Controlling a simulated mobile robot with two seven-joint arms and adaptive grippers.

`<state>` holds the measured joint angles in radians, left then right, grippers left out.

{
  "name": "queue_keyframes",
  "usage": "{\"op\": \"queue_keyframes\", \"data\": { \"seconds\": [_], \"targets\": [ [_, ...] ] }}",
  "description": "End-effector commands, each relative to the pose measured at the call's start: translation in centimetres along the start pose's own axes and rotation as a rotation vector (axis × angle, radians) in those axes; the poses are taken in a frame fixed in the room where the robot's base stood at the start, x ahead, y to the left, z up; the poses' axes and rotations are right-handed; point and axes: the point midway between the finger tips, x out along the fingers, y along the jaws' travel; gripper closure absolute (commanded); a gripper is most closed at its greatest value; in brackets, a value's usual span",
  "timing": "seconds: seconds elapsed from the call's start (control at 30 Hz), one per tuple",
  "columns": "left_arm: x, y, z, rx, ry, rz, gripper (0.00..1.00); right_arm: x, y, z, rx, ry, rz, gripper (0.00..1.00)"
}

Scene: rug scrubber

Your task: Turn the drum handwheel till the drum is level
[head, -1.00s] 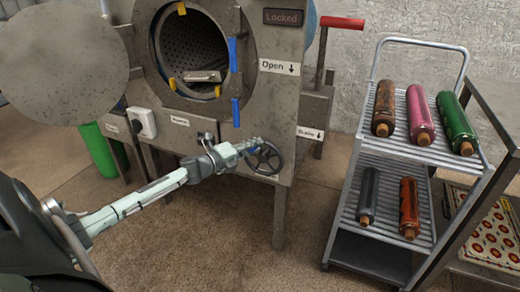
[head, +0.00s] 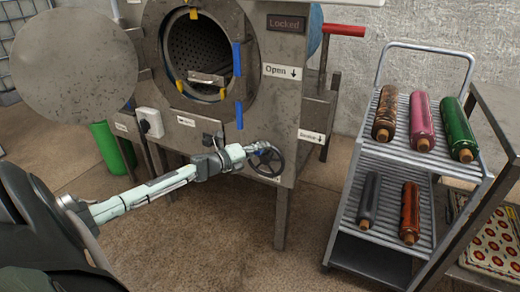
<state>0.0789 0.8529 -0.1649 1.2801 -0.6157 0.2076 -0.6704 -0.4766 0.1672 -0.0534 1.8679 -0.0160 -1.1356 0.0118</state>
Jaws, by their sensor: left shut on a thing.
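The drum handwheel (head: 268,160) is a dark spoked wheel low on the front of the grey metal machine. My left gripper (head: 262,150) reaches in from the left and is shut on the handwheel at its upper left part, hiding some of the rim. The drum (head: 199,50) shows through the round opening as a dark perforated drum. Its round door (head: 72,66) is swung open to the left. From this view I cannot tell the drum's exact tilt. My right gripper is not in view.
A grey trolley (head: 384,153) with several rolled rugs stands to the right, beside a metal table (head: 500,112). A red lever (head: 343,30) and a "Locked" sign (head: 286,23) are on the machine. Open floor lies in front.

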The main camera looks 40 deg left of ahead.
Motion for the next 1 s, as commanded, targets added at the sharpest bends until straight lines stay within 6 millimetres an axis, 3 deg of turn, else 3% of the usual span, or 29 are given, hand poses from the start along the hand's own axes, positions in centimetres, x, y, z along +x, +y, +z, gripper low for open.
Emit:
{"op": "queue_keyframes", "data": {
  "seconds": [0.1, 0.13, 0.3, 0.67, 1.0],
  "targets": [
    [0.0, -0.1, -0.1, -0.001, 0.003, -0.003, 1.00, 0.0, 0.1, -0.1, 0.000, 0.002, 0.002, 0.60],
    [0.0, -0.1, -0.1, -0.001, 0.003, -0.003, 0.79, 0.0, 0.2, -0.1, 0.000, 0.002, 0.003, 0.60],
    [0.0, -0.1, -0.1, -0.001, 0.001, -0.002, 0.61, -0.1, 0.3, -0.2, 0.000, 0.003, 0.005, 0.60],
    [-0.4, 0.1, 0.0, -0.001, 0.000, 0.001, 0.61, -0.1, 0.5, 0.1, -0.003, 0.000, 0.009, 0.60],
    [-5.7, 0.2, -0.2, -0.002, 0.003, 0.003, 0.61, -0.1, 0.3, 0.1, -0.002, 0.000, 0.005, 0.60]
  ]
}}
